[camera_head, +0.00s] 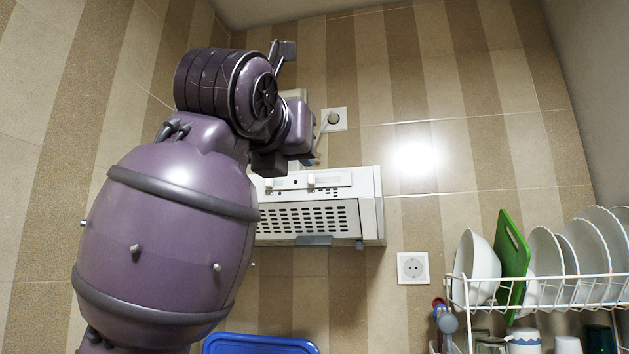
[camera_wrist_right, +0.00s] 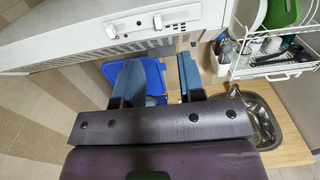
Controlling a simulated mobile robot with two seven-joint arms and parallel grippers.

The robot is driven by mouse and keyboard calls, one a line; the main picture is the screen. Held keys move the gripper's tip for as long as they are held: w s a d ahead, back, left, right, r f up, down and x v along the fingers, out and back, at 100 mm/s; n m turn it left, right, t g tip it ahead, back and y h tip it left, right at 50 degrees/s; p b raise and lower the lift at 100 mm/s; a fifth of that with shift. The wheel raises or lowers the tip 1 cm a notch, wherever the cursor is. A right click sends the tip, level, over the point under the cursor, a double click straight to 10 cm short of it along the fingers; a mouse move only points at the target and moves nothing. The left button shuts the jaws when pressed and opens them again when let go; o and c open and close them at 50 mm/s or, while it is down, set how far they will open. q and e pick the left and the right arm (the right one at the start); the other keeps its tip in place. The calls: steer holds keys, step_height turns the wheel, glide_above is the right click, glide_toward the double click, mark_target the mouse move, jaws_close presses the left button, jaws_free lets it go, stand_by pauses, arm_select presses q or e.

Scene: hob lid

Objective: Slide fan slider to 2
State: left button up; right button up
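The white cooker hood (camera_head: 372,205) is on the tiled wall, with a control strip along its upper front. On the strip, one small white slider knob (camera_head: 311,180) is to the right and another (camera_head: 268,184) to the left. The strip also shows in the right wrist view, with a right knob (camera_wrist_right: 157,21) and a left knob (camera_wrist_right: 110,31). I cannot read marks or tell which knob is the fan's. My right gripper (camera_wrist_right: 158,75) is open and empty, its fingers below and in front of the hood in that picture. A purple arm of mine covers the hood's left part.
A blue lid or tub (camera_head: 260,345) is below the hood. A dish rack (camera_head: 545,290) with plates, bowls and a green board (camera_head: 512,262) is at the right. A wall socket (camera_head: 412,267) is between.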

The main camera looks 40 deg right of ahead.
mark_target(310, 176)
steer(key=p+x, duration=0.2)
steer(key=x, duration=0.7)
steer(key=shift+w, duration=0.2)
steer(key=shift+w+d+f, duration=0.1)
steer(key=shift+w+d, duration=0.4)
steer(key=shift+d, duration=0.05)
jaws_close()
